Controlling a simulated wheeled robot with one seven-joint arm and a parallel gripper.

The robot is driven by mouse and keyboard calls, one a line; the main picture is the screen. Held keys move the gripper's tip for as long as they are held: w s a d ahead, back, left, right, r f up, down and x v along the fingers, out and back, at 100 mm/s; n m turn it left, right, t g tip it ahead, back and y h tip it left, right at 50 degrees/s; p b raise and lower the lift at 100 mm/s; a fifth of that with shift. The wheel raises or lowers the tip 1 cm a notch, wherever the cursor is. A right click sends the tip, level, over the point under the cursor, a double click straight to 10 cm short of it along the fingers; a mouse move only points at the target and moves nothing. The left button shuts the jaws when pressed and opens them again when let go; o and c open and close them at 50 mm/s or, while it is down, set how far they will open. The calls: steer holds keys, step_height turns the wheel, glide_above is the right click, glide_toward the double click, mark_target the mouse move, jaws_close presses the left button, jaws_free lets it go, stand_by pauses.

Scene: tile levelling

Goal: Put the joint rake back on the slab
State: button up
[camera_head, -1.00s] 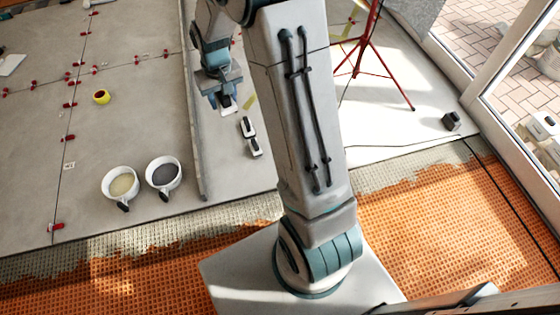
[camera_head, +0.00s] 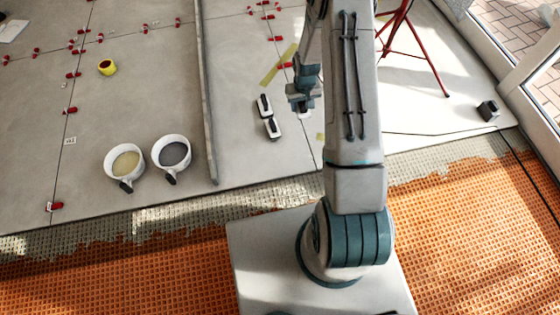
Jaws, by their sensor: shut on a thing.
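My gripper (camera_head: 303,106) is low over the grey slab (camera_head: 235,135), just left of my upright arm. It is shut on a small pale thing (camera_head: 306,114), taken to be the joint rake; only a bit shows below the jaws. I cannot tell whether it touches the slab.
A long grey bar (camera_head: 206,110) lies left of the white tools. Two white buckets, one with beige (camera_head: 126,163) and one with dark filling (camera_head: 172,154), stand further left. A yellow roll (camera_head: 107,68), red clips (camera_head: 70,110) and a red tripod (camera_head: 420,50) are around. Orange matting (camera_head: 120,270) borders the slab.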

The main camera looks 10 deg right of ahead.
steer(key=s+d+f+b, duration=0.2)
steer(key=f+b, duration=0.1)
steer(key=f, duration=0.8)
steer(key=s+d+f+b, duration=0.1)
steer(key=f+b, duration=0.1)
steer(key=f, duration=0.8)
steer(key=b, duration=0.6)
glide_above(280, 155)
steer(key=f, duration=0.7)
steer(key=shift+s+a+f, duration=0.1)
steer(key=shift+s+f, duration=0.1)
steer(key=shift+f, duration=0.15)
step_height(280, 155, down, 4)
steer(key=shift+r+b, duration=0.1)
steer(key=shift+b, duration=0.85)
steer(key=o, duration=1.1)
steer(key=shift+c, duration=0.2)
